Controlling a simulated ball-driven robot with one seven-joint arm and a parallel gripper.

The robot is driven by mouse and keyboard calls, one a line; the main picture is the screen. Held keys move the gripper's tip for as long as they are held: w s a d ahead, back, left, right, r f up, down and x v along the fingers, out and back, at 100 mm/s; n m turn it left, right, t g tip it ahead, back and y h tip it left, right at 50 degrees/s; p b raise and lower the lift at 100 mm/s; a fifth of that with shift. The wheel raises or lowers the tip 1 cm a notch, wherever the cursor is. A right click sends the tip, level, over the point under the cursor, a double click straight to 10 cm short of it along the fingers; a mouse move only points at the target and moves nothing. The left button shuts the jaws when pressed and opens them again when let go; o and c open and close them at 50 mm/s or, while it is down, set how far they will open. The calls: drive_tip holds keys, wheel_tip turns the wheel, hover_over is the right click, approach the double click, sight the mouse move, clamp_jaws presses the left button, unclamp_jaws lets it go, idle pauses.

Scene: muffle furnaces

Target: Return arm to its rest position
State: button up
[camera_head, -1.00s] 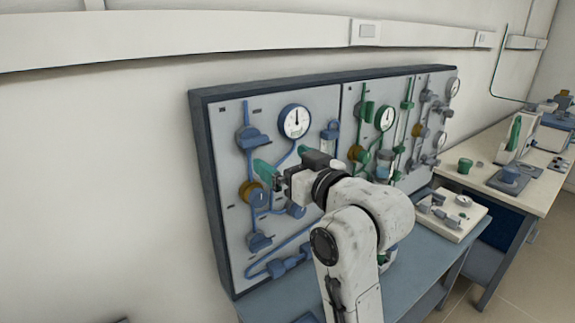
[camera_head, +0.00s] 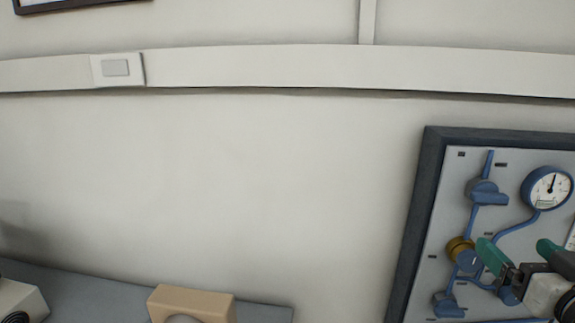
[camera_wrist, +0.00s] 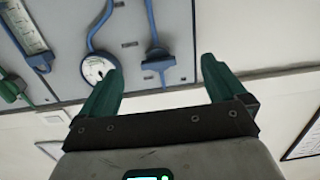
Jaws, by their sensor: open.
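My gripper (camera_head: 520,252) is at the lower right of the head view, with its two green fingers spread apart and nothing between them. It is in front of the grey panel (camera_head: 450,212), which carries blue pipes and valves; I cannot tell from this view how far apart they are. In the wrist view the open fingers (camera_wrist: 160,85) show from close up, again empty. Most of my arm lies outside the head view's right edge.
The panel's dark frame (camera_head: 415,215) stands at the right, with a round gauge (camera_head: 548,188). Bare wall fills the middle. A grey bench top (camera_head: 90,295) runs along the lower left, bearing a tan object (camera_head: 190,302) and a white device (camera_head: 18,300). A wall trunking (camera_head: 300,68) runs above.

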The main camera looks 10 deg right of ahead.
drive_tip(key=s+a+f+g+y, duration=0.1)
drive_tip(key=a+f+g, duration=0.2)
drive_tip(key=f, duration=0.5)
drive_tip(key=s+a+f+g+y, duration=0.1)
drive_tip(key=s+a+f+g, duration=0.1)
drive_tip(key=f, duration=0.6)
drive_tip(key=s+a+f+n+g+y, duration=0.1)
drive_tip(key=s+a+f+g, duration=0.3)
drive_tip(key=s+f, duration=0.6)
drive_tip(key=s+a+f+n+g+y, duration=0.1)
drive_tip(key=s+a+f+g, duration=0.3)
drive_tip(key=s+f, duration=0.7)
wheel_tip(320, 180, down, 2)
drive_tip(key=shift+s+a+f+g, duration=0.15)
drive_tip(key=shift+a+g, duration=0.15)
drive_tip(key=shift+g, duration=0.9)
